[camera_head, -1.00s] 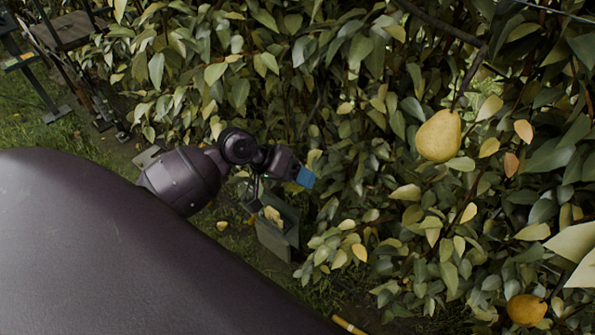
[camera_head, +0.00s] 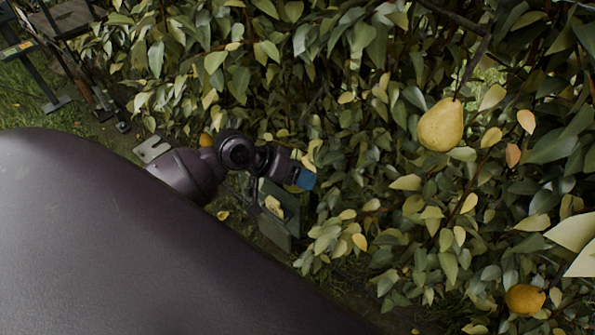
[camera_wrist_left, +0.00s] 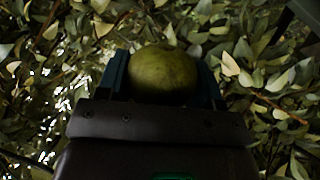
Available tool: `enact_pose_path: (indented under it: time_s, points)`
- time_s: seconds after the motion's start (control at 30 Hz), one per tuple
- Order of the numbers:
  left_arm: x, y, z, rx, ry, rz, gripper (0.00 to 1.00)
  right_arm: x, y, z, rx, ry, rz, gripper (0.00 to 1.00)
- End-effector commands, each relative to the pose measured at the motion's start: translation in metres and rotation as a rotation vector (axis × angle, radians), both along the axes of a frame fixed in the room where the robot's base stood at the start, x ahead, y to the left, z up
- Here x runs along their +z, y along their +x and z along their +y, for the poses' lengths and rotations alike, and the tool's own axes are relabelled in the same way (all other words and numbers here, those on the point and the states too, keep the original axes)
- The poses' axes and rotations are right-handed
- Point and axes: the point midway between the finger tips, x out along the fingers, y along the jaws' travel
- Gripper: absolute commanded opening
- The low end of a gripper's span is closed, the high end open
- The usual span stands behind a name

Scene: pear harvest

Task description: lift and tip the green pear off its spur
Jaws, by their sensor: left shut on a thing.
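The green pear (camera_wrist_left: 165,75) shows in the left wrist view between the two blue fingers of my left gripper (camera_wrist_left: 163,82). The fingers are shut on its sides, and its rounded end faces the camera. Its stem and spur are hidden. In the head view my left gripper (camera_head: 305,178) shows at the edge of the foliage, with a blue fingertip pointing right. I cannot make out the green pear there. My right gripper is in neither view.
A yellow pear (camera_head: 441,126) hangs at the upper right and another (camera_head: 525,299) at the lower right. Dense leaves fill the middle and right. A grey-green box-like object (camera_head: 279,215) stands just below my left gripper. Grass (camera_head: 22,105) is open at the left.

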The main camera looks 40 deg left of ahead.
Motion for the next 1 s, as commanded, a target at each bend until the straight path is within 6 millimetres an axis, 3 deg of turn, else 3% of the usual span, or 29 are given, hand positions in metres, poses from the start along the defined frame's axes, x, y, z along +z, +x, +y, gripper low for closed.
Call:
enact_pose_path:
  time_s: [0.57,1.0]
  points:
    - [-0.001,-0.041,-0.025,0.000,0.222,-0.366,0.34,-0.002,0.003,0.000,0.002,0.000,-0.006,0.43]
    - [-0.002,-0.069,-0.042,0.001,0.388,-0.636,0.34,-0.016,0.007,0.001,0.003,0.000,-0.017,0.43]
